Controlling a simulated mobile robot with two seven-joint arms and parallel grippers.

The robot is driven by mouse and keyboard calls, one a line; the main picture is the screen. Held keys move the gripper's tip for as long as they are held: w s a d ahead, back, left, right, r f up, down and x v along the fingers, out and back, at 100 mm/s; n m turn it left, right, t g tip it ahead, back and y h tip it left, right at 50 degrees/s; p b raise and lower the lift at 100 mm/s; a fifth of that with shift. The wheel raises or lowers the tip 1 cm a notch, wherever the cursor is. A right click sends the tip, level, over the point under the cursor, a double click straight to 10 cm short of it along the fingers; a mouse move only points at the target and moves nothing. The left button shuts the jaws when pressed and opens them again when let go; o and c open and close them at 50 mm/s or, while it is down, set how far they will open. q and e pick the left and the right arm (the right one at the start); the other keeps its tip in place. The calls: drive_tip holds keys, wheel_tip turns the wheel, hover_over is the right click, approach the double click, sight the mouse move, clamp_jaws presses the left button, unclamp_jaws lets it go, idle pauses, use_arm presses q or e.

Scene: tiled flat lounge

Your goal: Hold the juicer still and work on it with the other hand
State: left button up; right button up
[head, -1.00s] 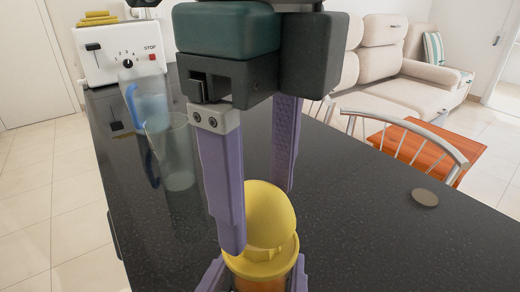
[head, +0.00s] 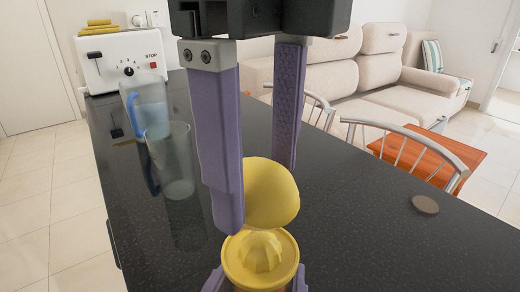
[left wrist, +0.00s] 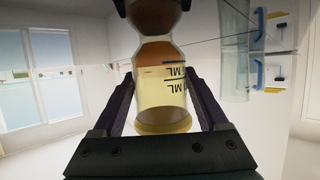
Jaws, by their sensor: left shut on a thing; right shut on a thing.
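The juicer (head: 261,275) stands at the bottom middle of the head view, with a yellow top and a ribbed cone showing. In the left wrist view its see-through body (left wrist: 160,105) has ML marks and is between my left fingers. My left gripper (head: 256,286) is shut on the juicer from both sides; only its finger ends show in the head view. My right gripper (head: 258,190) is shut on a yellow fruit half (head: 272,193). It holds the fruit above and slightly behind the cone, apart from it. The left finger hides part of the fruit.
On the dark counter (head: 350,230) a clear glass (head: 172,165) and a blue-handled jug (head: 147,108) stand left of my right gripper. A white toaster (head: 122,62) is behind them. A small round disc (head: 425,205) lies at the right. Chairs (head: 430,150) stand beyond the counter.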

use_arm(q)
drive_tip(key=o, duration=1.4)
drive_tip(key=shift+s, duration=0.1)
